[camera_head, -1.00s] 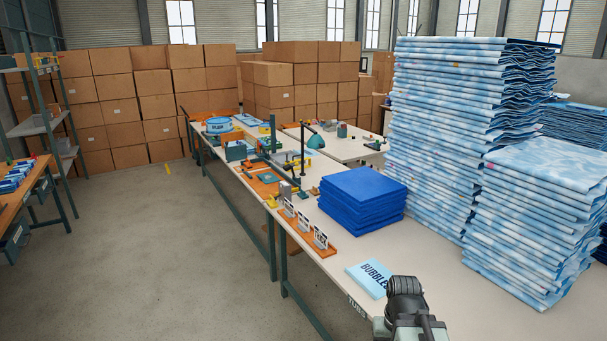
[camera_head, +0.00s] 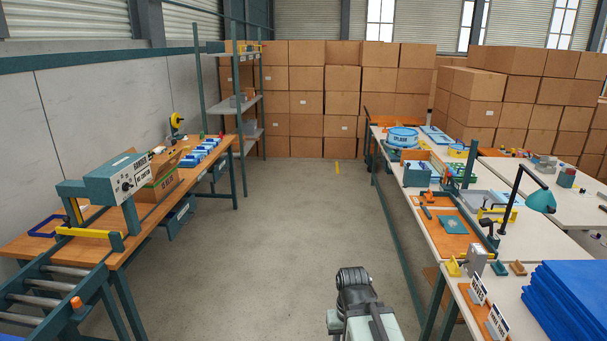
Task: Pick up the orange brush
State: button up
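I cannot clearly make out an orange brush. A small orange item (camera_head: 430,197) lies on the right workbench (camera_head: 405,188), by a dark tool on an orange mat; it is too small to tell what it is. Part of my arm (camera_head: 358,300) shows at the bottom, in front of the aisle floor and apart from both benches. My gripper's fingers do not show.
A wooden bench (camera_head: 80,252) with a grey-green sealing machine (camera_head: 112,180) and rollers (camera_head: 45,290) stands left. A blue stack (camera_head: 570,295) and a lamp (camera_head: 540,201) are right. Cardboard boxes (camera_head: 300,100) line the back. The grey floor (camera_head: 290,215) between is clear.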

aim_at(427, 197)
jog(key=u, duration=0.15)
jog(key=i, duration=2.15)
jog(key=z, duration=0.35)
jog(key=i, duration=2.35)
jog(key=z, duration=0.6)
jog(key=k, duration=0.8)
jog(key=z, duration=0.2)
jog(key=i, duration=1.4)
jog(key=u, duration=0.1)
